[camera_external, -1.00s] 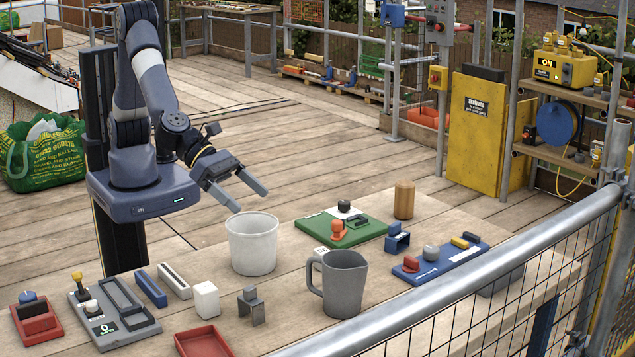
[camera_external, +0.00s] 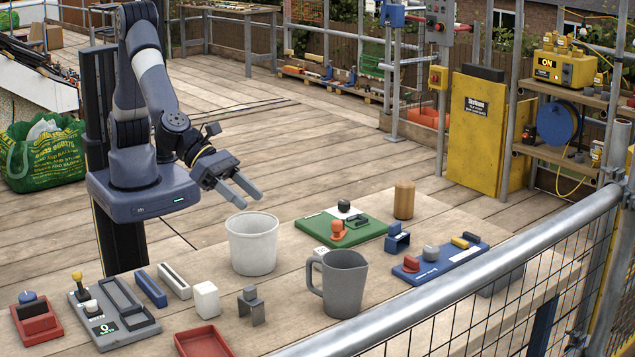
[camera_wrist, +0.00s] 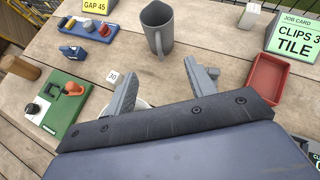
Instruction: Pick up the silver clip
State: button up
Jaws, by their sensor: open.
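The silver clip (camera_external: 251,306) is a small grey bracket standing on the wooden table, left of the grey jug (camera_external: 344,284) and right of the white block (camera_external: 206,300). A small grey piece that looks like the clip (camera_wrist: 213,72) shows beside my right finger in the wrist view, partly hidden by it. My gripper (camera_external: 252,201) is open and empty, held above the table near the white bucket (camera_external: 252,248), well apart from the clip. In the wrist view my gripper (camera_wrist: 165,78) shows two separate fingers with bare table between them.
A red tray (camera_external: 204,342) lies in front of the clip. A green board (camera_external: 350,238) and a blue board (camera_external: 445,266) with small parts lie farther right, near a wooden cylinder (camera_external: 404,200). A grey control box (camera_external: 115,318) is at the left. A metal rail (camera_external: 470,270) runs along the front.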

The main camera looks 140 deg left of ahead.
jog(key=n+t+h+b, duration=0.35)
jog(key=n+b, duration=0.65)
jog(key=n, duration=2)
send_near(247, 288)
jog(key=x, duration=1)
jog(key=shift+a+f+p, duration=0.3)
jog(key=shift+a+f, duration=0.05)
jog(key=shift+f, duration=0.15)
